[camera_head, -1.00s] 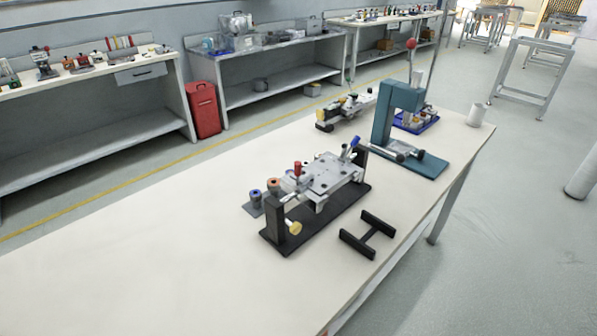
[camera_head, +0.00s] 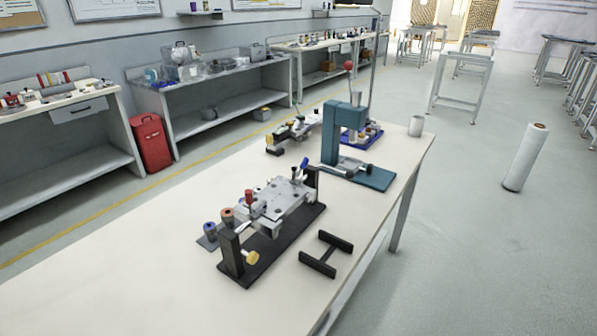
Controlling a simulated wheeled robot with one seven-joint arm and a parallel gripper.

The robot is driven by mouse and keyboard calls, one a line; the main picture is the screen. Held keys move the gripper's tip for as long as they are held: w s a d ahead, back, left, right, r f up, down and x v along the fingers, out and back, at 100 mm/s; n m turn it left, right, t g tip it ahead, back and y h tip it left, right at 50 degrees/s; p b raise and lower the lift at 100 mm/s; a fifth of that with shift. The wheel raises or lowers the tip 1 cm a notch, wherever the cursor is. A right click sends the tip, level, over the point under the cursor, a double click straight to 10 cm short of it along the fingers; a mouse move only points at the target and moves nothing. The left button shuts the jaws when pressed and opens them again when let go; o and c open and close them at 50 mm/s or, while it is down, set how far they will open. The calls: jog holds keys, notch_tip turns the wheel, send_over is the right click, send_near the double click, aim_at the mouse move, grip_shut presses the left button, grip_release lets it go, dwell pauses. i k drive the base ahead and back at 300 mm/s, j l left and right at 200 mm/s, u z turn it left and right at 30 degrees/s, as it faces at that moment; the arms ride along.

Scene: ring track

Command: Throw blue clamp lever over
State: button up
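The blue clamp lever (camera_head: 305,164) stands tilted at the far right end of the metal fixture (camera_head: 278,196), near the black upright post. The fixture plate rests on a black base (camera_head: 274,248) on the white table. A red-topped lever (camera_head: 249,196) stands at the fixture's near left end, and a yellow knob (camera_head: 252,257) sticks out below it. My gripper is not in view.
The table's front left (camera_head: 120,270) is clear.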

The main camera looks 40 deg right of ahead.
aim_at(305, 160)
jog(key=i+l+z, duration=0.25)
jog(key=i+l, duration=0.2)
jog(key=i+l+z, duration=0.3)
jog(key=i+l, duration=0.15)
